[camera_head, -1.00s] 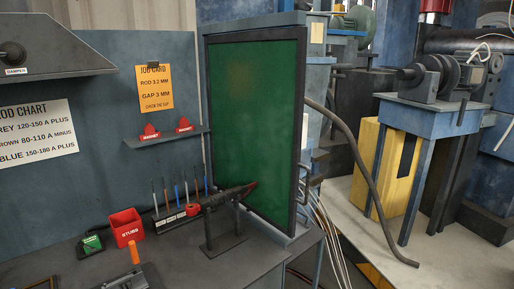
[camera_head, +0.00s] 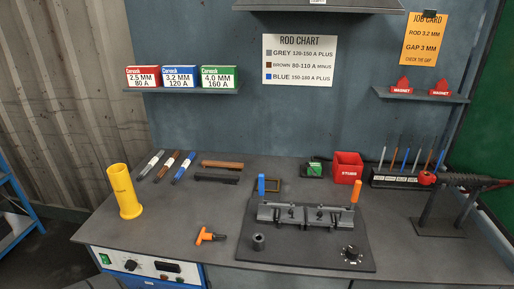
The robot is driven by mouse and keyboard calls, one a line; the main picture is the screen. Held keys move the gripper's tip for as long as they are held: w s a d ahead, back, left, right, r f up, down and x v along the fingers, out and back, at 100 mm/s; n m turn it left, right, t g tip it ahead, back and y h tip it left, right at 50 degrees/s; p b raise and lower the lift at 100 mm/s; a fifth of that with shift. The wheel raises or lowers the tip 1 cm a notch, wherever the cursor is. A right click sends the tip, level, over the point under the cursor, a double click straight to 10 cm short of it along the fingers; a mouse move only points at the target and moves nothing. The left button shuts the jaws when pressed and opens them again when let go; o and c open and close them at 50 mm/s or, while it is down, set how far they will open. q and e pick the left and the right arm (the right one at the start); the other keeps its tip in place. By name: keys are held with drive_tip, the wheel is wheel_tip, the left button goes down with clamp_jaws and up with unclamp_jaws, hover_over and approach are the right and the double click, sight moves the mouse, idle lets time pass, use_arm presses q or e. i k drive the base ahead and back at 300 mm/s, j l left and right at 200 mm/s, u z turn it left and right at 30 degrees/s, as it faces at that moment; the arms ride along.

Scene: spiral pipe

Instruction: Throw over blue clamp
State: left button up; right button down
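The blue clamp (camera_head: 261,185) is a short blue handle standing upright at the left end of a dark fixture (camera_head: 350,238) on the workbench. An orange clamp handle (camera_head: 356,191) stands upright at the fixture's right end. Two dark grooved blocks (camera_head: 303,216) lie along the fixture between them. A small dark cylinder (camera_head: 258,242) and a black knob (camera_head: 349,253) are on its plate. Neither of my grippers is in view.
A yellow tube (camera_head: 124,192) stands at the bench's left. An orange-handled tool (camera_head: 208,236) lies left of the fixture. A red box (camera_head: 347,168) and rod rack (camera_head: 398,180) are behind; a torch on a stand (camera_head: 445,205) is right. The front-left bench top is mostly clear.

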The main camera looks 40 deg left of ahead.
sight(261, 176)
drive_tip(key=k+j+u, duration=0.25)
drive_tip(key=j, duration=0.15)
drive_tip(key=j+u, duration=0.2)
drive_tip(key=j, duration=0.2)
drive_tip(key=k+j+u, duration=0.1)
drive_tip(key=j+u, duration=0.15)
drive_tip(key=j, duration=0.2)
